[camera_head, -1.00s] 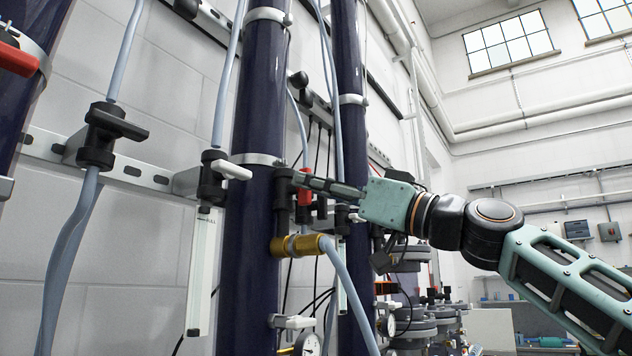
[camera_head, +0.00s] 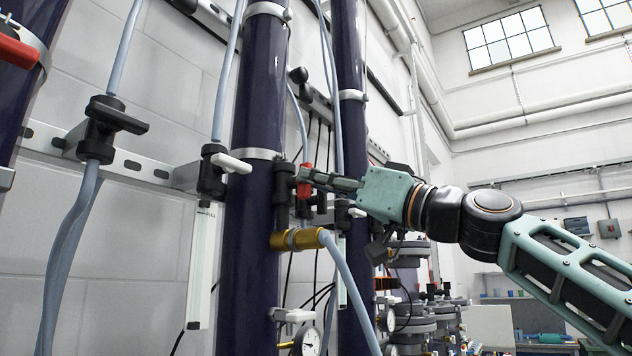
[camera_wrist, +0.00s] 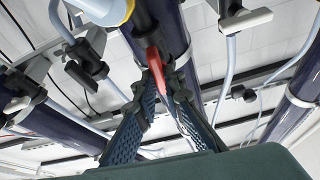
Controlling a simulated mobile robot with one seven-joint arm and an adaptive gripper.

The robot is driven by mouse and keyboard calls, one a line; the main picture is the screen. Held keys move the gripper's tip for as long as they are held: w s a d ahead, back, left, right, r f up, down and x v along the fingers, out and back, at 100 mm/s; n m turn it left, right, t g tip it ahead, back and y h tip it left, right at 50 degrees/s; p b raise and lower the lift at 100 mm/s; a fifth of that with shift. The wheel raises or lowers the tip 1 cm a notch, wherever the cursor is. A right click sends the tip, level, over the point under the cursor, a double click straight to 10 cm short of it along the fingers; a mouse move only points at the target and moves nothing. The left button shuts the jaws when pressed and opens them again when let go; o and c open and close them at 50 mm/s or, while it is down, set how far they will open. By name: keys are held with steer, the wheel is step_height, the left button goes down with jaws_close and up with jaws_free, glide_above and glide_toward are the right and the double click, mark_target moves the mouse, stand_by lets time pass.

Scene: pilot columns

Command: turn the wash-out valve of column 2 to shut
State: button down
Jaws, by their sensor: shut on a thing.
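The valve (camera_head: 283,192) is a black body with a red lever handle (camera_head: 305,170), at the right side of the middle dark column (camera_head: 252,120). I see no column number. My gripper (camera_head: 312,178) reaches in from the right, its fingers at the red handle and covering part of it. In the wrist view, the red handle (camera_wrist: 155,64) passes between the two ridged fingers of my gripper (camera_wrist: 160,82), which are closed around it. The inner contact is partly hidden.
A brass fitting (camera_head: 298,239) with a pale hose sits just below the valve. A white-handled valve (camera_head: 230,163) is left of the column, and a black-handled valve (camera_head: 118,117) is farther left. Another dark column (camera_head: 350,120) stands behind. Open room lies to the right.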

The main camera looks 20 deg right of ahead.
steer(key=m+h, duration=0.1)
steer(key=m, duration=0.2)
steer(key=m+t+h, duration=0.1)
steer(key=m+h, duration=0.1)
steer(key=m, duration=0.1)
steer(key=m+h+p, duration=0.1)
steer(key=m+h, duration=0.1)
steer(key=m, duration=0.3)
steer(key=m+h+p, duration=0.1)
steer(key=m, duration=0.1)
steer(key=m+g+h+p, duration=0.1)
steer(key=m+p, duration=0.1)
steer(key=m, duration=0.1)
steer(key=shift+r+h, duration=0.2)
steer(key=shift+h, duration=0.1)
steer(key=shift+a+f+m+g+h+p, duration=0.15)
steer(key=shift+m+g+p, duration=0.3)
steer(key=shift+m, duration=0.7)
steer(key=shift+d+m+g+h+p, duration=0.15)
steer(key=shift+m+g+p, duration=0.3)
steer(key=shift+m, duration=0.7)
steer(key=shift+a, duration=0.1)
steer(key=c, duration=2)
jaws_free()
steer(key=shift+s, duration=0.1)
